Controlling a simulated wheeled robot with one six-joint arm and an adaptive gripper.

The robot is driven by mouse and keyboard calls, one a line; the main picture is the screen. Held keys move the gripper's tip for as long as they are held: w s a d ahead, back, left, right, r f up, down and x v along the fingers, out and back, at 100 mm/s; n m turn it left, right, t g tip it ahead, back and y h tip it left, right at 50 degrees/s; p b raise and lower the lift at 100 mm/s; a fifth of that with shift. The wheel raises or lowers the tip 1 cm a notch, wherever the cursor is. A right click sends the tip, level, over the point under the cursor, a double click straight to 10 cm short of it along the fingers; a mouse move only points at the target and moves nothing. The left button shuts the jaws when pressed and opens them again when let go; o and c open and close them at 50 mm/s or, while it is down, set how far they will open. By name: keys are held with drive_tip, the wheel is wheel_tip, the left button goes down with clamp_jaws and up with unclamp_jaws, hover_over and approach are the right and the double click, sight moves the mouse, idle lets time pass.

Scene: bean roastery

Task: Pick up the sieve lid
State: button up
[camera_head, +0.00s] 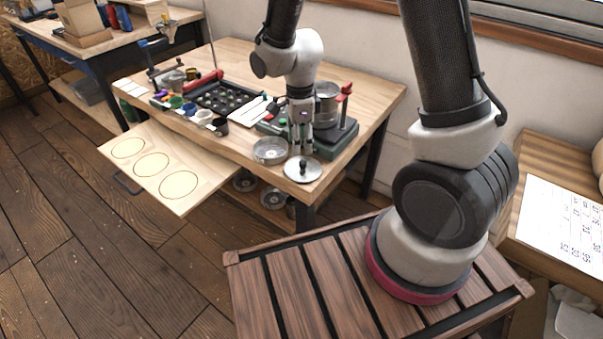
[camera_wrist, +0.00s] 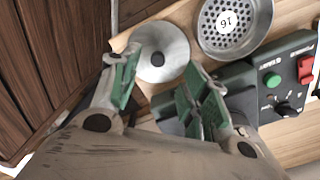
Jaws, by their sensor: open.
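The sieve lid (camera_head: 303,171), a round silvery disc with a dark knob at its centre, lies near the table's front right corner. In the wrist view the lid (camera_wrist: 163,58) lies just beyond my fingertips, its knob between their lines. My gripper (camera_head: 301,150) points down above the table, just behind the lid in the head view. In the wrist view my gripper (camera_wrist: 160,75) has its two green-padded fingers spread apart with nothing between them. Whether the fingertips are level with the knob I cannot tell.
A sieve pan (camera_head: 270,150) marked 16 stands beside the lid; it also shows in the wrist view (camera_wrist: 232,22). A shaker base (camera_head: 335,138) with red and green buttons is close behind my gripper. A pull-out board (camera_head: 165,165) with three circles juts from the table. Floor at left is clear.

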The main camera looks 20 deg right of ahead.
sight(303, 162)
drive_tip(key=f, duration=0.7)
drive_tip(key=shift+s+d+f, duration=0.1)
drive_tip(key=shift+d+f, duration=0.3)
clamp_jaws()
